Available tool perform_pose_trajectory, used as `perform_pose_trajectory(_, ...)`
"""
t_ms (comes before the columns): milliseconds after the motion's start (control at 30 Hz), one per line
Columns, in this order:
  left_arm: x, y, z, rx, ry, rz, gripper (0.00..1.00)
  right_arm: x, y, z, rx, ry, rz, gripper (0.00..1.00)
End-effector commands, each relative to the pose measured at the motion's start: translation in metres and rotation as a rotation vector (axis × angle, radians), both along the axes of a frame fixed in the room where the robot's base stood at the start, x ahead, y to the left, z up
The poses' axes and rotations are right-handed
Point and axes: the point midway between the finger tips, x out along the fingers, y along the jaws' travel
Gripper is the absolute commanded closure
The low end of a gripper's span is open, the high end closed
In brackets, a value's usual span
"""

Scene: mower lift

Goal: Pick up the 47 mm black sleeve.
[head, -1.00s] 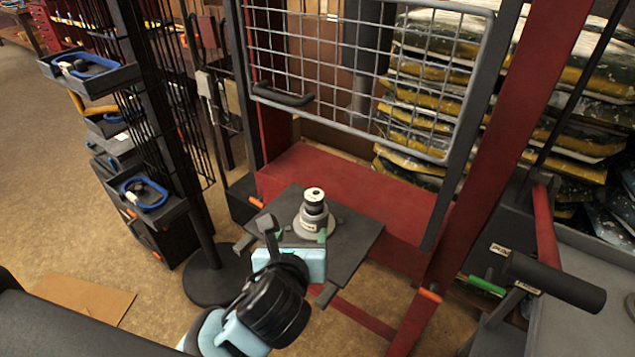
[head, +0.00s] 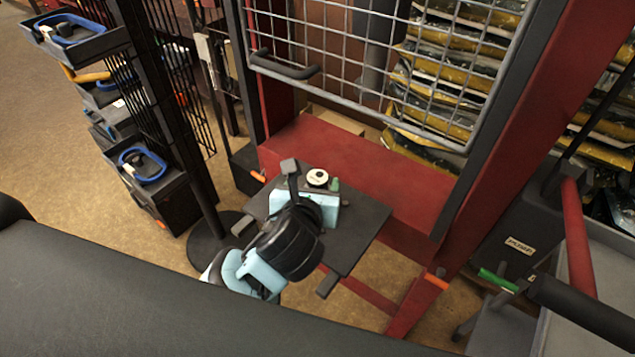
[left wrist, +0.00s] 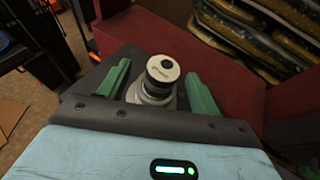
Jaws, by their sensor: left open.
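The black sleeve (left wrist: 161,82) stands upright beneath a white, dark-centred top (left wrist: 163,67) on a stepped grey base (left wrist: 145,97). In the head view the white top (head: 317,177) shows above the dark plate (head: 362,222), while my gripper hides most of the sleeve and base. My left gripper (head: 314,184) is open and low over the plate. In the left wrist view the green fingers of the left gripper (left wrist: 158,84) lie on either side of the stack, with visible gaps. I cannot tell whether the fingertips reach the sleeve's height. My right gripper is not in view.
A red press frame (head: 365,165) with a raised wire guard (head: 370,65) stands behind the plate. A black rack with trays (head: 145,165) is at left. A grey cart (head: 590,240) with a black handle is at right. Stacked bags lie behind the guard.

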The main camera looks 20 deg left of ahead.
Motion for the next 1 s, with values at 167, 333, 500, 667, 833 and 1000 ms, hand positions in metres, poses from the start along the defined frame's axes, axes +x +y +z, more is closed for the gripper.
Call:
perform_pose_trajectory(167, 0.021, 0.0, -0.009, -0.001, 0.003, 0.003, 0.36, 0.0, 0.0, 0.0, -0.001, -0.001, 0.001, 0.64)
perform_pose_trajectory(333, 0.04, 0.001, -0.015, -0.001, 0.001, 0.001, 0.36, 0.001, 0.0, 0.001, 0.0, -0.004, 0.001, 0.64)
perform_pose_trajectory(500, 0.046, 0.002, -0.018, -0.001, 0.001, 0.0, 0.36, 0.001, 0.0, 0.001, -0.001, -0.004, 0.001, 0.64)
perform_pose_trajectory(667, 0.046, 0.002, -0.019, -0.001, 0.001, 0.0, 0.36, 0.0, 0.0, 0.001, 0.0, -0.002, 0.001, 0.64)
perform_pose_trajectory(833, 0.045, 0.002, -0.019, -0.001, 0.001, 0.0, 0.56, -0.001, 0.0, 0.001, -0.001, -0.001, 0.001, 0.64)
perform_pose_trajectory(1000, 0.045, 0.002, -0.018, -0.001, 0.001, 0.0, 0.78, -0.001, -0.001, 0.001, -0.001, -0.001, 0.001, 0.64)
